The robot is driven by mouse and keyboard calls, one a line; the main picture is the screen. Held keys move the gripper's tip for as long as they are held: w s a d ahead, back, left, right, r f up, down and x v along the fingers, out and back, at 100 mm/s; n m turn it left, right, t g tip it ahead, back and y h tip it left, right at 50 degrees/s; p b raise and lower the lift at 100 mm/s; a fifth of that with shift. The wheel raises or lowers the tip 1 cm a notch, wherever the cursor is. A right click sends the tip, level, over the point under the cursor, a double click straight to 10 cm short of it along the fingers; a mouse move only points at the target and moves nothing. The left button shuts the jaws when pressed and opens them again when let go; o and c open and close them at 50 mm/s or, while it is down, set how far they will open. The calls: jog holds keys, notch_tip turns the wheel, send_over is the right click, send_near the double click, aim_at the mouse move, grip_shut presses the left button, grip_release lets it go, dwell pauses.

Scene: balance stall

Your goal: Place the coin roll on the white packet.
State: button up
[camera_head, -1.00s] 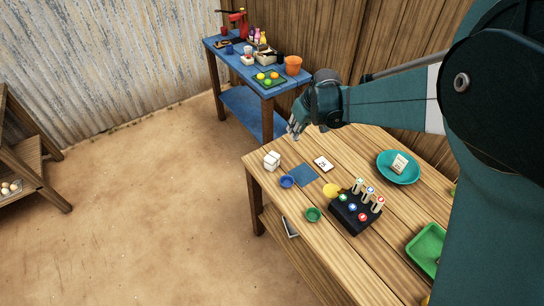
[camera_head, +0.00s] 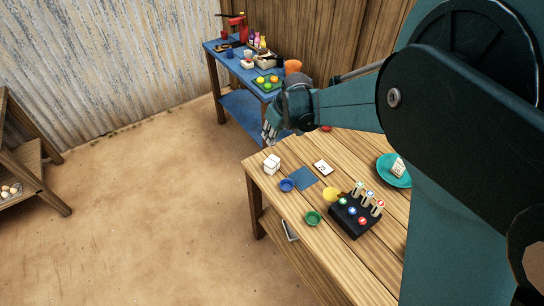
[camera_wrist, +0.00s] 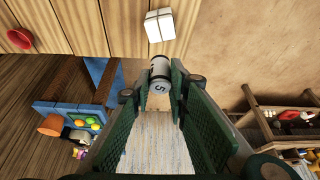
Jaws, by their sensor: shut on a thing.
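The coin roll (camera_wrist: 159,86), a pale grey cylinder with dark marks and a 5, is gripped between the fingertips of my gripper (camera_wrist: 158,78) in the wrist view. The white packet (camera_head: 272,164), a small block with crossing lines, sits at the table's left corner. It also shows in the wrist view (camera_wrist: 159,25), just past the roll and apart from it.
A cluttered blue table (camera_head: 213,52) stands behind. The table edge is close to the packet.

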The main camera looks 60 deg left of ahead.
jog(key=shift+f, duration=2.8)
jog(key=shift+f, duration=1.85)
jog(key=shift+f+b, duration=0.2)
jog(key=shift+b, duration=0.15)
jog(key=o, duration=1)
jog(key=shift+r, duration=0.15)
jog(key=shift+p+v, duration=0.4)
jog(key=shift+v, duration=5.65)
